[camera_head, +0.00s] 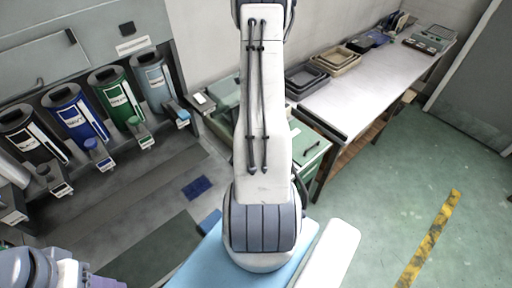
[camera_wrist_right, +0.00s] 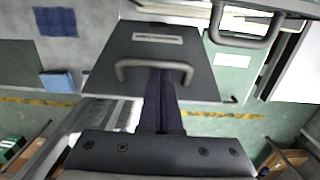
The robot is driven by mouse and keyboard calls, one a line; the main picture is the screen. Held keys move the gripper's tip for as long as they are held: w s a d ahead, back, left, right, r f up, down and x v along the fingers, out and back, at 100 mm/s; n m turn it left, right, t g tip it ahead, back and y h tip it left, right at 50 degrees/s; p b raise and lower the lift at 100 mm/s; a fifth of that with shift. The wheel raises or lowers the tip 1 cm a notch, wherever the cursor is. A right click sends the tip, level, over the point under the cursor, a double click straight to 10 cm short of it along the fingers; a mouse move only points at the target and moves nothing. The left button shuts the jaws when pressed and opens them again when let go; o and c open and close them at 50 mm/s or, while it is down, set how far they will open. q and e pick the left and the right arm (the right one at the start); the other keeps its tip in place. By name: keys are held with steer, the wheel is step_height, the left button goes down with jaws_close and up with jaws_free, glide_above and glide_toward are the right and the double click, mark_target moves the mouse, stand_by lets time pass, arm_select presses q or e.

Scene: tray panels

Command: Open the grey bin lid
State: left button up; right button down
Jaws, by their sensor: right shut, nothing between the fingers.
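A dark grey lid (camera_wrist_right: 112,76) with a pale label and a bent grey handle (camera_wrist_right: 124,70) fills the upper middle of the right wrist view. My right gripper (camera_wrist_right: 159,78) is shut and empty, its dark fingers reaching up to the middle of the handle. I cannot tell whether they touch it or how far the lid is raised. In the head view my right arm rises through the middle and hides its gripper and most of that area. Part of my left arm shows at the lower left; its gripper is out of view.
A green panel (camera_wrist_right: 227,58) with its own handle is beside the lid. Black, blue, green and grey (camera_head: 153,77) round bins line the left wall. A long table (camera_head: 365,85) with trays (camera_head: 306,78) stands at right. The green floor at right is clear.

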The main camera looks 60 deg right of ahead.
steer(key=shift+w+d+r, duration=0.15)
steer(key=shift+w+d, duration=0.25)
steer(key=shift+w, duration=0.4)
arm_select(q)
steer(key=shift+w+a, duration=0.2)
steer(key=shift+w, duration=0.15)
arm_select(e)
steer(key=shift+w, duration=0.2)
steer(key=shift+w+r, duration=0.1)
steer(key=shift+w, duration=0.05)
